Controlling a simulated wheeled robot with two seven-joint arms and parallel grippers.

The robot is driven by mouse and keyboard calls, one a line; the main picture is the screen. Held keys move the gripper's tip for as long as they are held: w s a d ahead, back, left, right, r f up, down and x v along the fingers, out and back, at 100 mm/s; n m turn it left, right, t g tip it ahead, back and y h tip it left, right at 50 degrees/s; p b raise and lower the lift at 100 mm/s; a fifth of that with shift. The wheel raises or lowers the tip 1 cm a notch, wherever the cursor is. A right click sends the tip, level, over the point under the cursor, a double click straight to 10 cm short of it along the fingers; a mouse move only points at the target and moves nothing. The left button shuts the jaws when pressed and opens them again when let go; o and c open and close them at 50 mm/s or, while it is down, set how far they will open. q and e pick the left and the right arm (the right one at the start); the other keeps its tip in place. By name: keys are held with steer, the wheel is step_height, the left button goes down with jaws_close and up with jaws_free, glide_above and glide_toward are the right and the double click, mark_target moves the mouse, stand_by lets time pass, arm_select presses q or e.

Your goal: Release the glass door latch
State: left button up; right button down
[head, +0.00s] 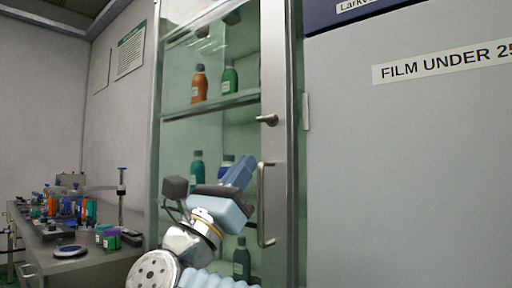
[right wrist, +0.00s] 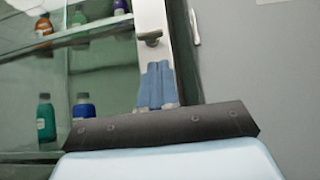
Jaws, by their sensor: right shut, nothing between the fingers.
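The glass door (head: 185,132) of a tall cabinet has a wide metal stile along its right side. A small metal latch lever (head: 268,119) sits on that stile, pointing left. Below it is a long vertical pull handle (head: 262,205). My right gripper (head: 241,170) is in front of the glass, below and left of the latch and close to the handle's upper end. Its blue fingers are together and hold nothing. In the right wrist view the latch (right wrist: 150,38) shows just beyond the fingertips (right wrist: 157,68), apart from them. My left gripper is out of view.
Behind the glass, shelves hold an orange bottle (head: 199,85), a green bottle (head: 230,79) and others. A grey panel (head: 410,170) with a film sign stands right of the cabinet. A cluttered lab bench (head: 75,255) is at the left.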

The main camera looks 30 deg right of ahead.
mark_target(276, 121)
steer(key=p+x, duration=0.3)
steer(key=x, duration=0.6)
steer(key=shift+d+r+p, duration=0.15)
steer(key=shift+p, duration=0.2)
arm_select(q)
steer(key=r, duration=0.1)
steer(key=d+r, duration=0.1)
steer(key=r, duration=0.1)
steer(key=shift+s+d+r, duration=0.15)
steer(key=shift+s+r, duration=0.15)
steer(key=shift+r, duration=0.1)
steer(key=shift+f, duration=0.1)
arm_select(e)
steer(key=shift+n+t+b, duration=0.3)
steer(key=shift+n+t, duration=0.1)
steer(key=shift+n, duration=0.1)
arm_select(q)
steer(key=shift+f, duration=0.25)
arm_select(e)
steer(key=shift+s+n+t+y, duration=0.1)
steer(key=shift+n+t+y, duration=0.3)
